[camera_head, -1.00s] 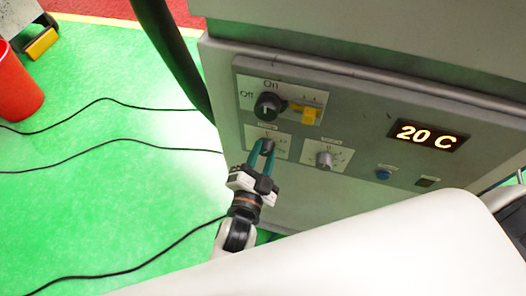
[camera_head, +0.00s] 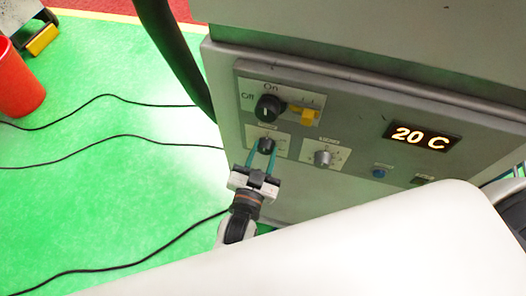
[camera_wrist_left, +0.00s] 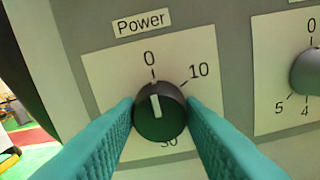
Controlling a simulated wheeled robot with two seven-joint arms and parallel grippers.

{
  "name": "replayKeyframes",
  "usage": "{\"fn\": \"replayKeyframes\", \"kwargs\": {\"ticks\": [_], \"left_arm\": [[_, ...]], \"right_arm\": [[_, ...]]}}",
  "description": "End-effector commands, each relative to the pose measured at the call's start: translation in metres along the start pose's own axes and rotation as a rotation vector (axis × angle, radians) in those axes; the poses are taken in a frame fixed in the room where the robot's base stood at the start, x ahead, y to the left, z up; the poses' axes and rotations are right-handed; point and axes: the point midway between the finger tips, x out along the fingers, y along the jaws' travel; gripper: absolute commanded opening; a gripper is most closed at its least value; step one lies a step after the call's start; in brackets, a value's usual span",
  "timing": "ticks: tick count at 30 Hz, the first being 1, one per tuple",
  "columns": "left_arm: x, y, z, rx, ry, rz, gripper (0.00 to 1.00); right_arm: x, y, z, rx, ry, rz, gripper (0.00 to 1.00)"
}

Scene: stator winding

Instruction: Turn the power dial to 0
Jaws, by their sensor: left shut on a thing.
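The black power dial (camera_wrist_left: 160,112) sits on a white scale plate (camera_wrist_left: 108,82) under the label "Power" in the left wrist view. Its white pointer line points up at the 0 mark; 10 is to the upper right and 30 is partly hidden below. My left gripper (camera_wrist_left: 162,118) is shut on the dial, with one teal finger at each side. In the head view the gripper (camera_head: 263,158) reaches up from below to the power dial (camera_head: 267,145), low on the grey panel. My right gripper is not in view.
A black Off/On switch (camera_head: 268,108) and a yellow part (camera_head: 304,116) are above the dial. A second knob (camera_head: 323,158), a blue button (camera_head: 379,172) and a "20 C" display (camera_head: 422,136) are to the right. Black cables cross the green floor (camera_head: 90,200).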

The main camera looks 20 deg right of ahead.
Motion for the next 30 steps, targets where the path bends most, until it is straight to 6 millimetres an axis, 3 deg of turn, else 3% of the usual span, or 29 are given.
{"fn": "replayKeyframes", "kwargs": {"ticks": [11,12,16,25,30], "left_arm": [[-0.001,-0.001,-0.002,-0.009,0.004,-0.002,0.13],[-0.001,-0.001,-0.002,-0.009,0.004,-0.002,0.37],[-0.001,-0.001,-0.002,-0.008,0.003,-0.001,0.57],[-0.002,0.000,-0.001,-0.006,0.002,-0.001,0.57],[-0.020,-0.001,-0.003,-0.006,0.003,-0.001,0.57]], "right_arm": [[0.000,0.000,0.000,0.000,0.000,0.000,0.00],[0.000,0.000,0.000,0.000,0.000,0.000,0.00],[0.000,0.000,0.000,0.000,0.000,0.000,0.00],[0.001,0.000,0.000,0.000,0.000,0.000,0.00],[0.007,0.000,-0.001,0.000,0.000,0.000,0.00]]}}
